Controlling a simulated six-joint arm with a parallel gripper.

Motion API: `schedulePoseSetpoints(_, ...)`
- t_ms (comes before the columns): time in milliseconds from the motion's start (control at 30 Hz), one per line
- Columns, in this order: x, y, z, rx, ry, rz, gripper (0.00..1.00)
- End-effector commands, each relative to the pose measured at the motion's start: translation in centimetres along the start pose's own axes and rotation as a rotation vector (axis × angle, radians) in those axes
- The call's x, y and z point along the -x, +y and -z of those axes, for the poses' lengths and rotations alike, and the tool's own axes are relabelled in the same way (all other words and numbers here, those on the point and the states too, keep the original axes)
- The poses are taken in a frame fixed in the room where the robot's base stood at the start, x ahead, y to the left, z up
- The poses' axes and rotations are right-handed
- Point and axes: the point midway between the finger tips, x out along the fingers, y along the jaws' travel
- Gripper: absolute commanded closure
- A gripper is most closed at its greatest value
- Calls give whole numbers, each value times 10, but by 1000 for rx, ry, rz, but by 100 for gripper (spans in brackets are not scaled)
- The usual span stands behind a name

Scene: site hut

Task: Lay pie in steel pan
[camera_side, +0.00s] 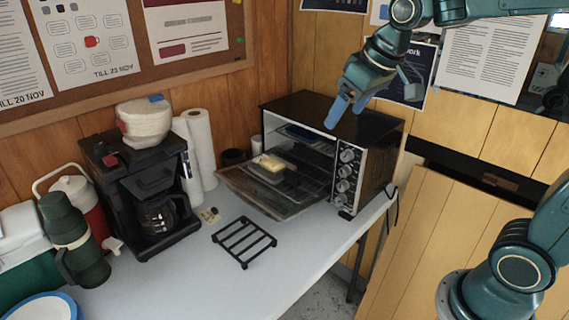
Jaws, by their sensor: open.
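A small pale-yellow block with a browner top, which looks like the pie (269,162), sits at the mouth of the toaster oven, over the lowered door. It seems to rest in or on a shallow light pan (264,176); I cannot tell clearly whether it lies inside it or whether this is the steel pan. A dark bluish flat thing (302,134) lies higher inside the oven. My gripper (348,108) is open and empty, with blue fingers pointing down above the oven's top, right of and higher than the pie.
The toaster oven (369,134) stands open, its glass door (238,190) lowered over the table (200,275). A black rack (244,241) lies in front. A coffee maker (130,185), paper towel rolls (201,140) and a green flask (78,240) stand left.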

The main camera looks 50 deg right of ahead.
Motion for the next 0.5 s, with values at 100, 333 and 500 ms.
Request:
schedulePoseSetpoints(100, 17, -7, -31, 1, 10, 1, 24)
schedulePoseSetpoints(333, 37, -16, -90, -2, 23, 4, 24)
schedulePoseSetpoints(500, 44, -20, -132, -3, 33, 7, 24)
